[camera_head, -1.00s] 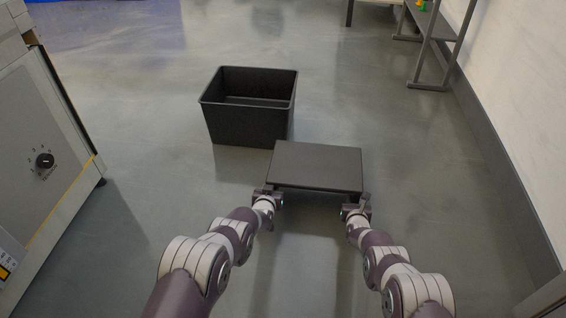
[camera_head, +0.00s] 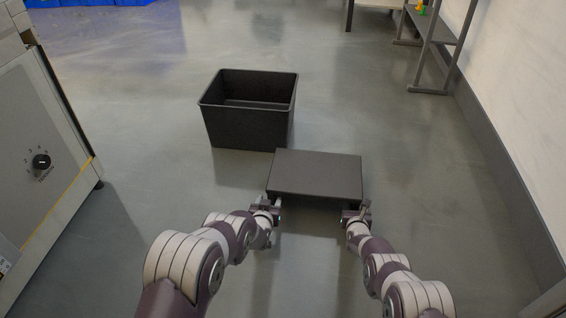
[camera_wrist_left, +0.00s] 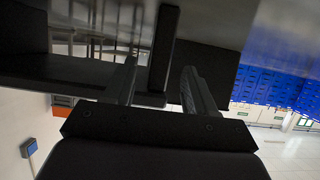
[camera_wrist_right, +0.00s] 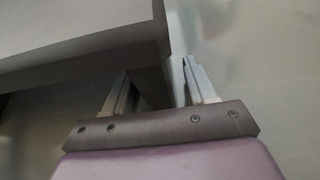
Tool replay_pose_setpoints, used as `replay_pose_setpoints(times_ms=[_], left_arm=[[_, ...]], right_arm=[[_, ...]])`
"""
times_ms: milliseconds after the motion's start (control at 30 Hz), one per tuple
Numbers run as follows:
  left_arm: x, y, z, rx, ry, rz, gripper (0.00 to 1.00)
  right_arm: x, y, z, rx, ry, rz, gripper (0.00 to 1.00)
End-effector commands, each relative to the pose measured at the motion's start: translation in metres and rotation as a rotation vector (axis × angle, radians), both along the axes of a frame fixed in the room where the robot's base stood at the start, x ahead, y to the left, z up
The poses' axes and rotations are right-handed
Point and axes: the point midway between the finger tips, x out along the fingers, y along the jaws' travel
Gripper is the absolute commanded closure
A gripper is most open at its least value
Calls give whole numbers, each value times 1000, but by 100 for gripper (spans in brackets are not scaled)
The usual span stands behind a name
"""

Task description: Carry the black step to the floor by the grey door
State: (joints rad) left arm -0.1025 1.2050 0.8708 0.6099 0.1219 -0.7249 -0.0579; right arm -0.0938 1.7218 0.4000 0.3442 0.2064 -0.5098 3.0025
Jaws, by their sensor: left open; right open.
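The black step (camera_head: 316,173), a flat dark slab with legs, is in front of the black bin in the head view. My left gripper (camera_head: 266,207) is at its near left corner. In the left wrist view the open left fingers (camera_wrist_left: 160,88) stand on either side of a dark upright bar, apparently a leg of the step. My right gripper (camera_head: 356,210) is at the near right corner. In the right wrist view the open right fingers (camera_wrist_right: 157,85) are on either side of the step's edge (camera_wrist_right: 150,40). Contact is unclear. I cannot identify the grey door.
A black open bin (camera_head: 247,125) stands just behind the step, to the left. A cabinet with a dial (camera_head: 42,163) is at the left. A shelf frame (camera_head: 436,50) stands by the right wall. The floor right of the step is clear.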

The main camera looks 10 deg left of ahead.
Motion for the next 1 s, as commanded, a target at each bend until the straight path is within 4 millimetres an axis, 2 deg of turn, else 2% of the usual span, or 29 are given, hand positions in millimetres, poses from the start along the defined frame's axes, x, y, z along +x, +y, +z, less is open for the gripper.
replay_pose_setpoints(times_ms=[100,200,333,567,767,1000], left_arm=[[-26,0,11,0,1,0,44],[-44,1,19,0,0,0,44],[-58,1,24,0,1,0,44],[-61,1,25,0,-1,0,44],[-61,1,25,0,0,0,44],[-61,1,25,0,0,0,44]], right_arm=[[0,0,0,0,0,0,44],[0,0,0,0,0,0,44],[0,0,0,0,0,0,44],[-10,1,5,0,0,0,44],[-35,1,17,0,-3,1,44],[-76,2,34,0,-3,0,44]])
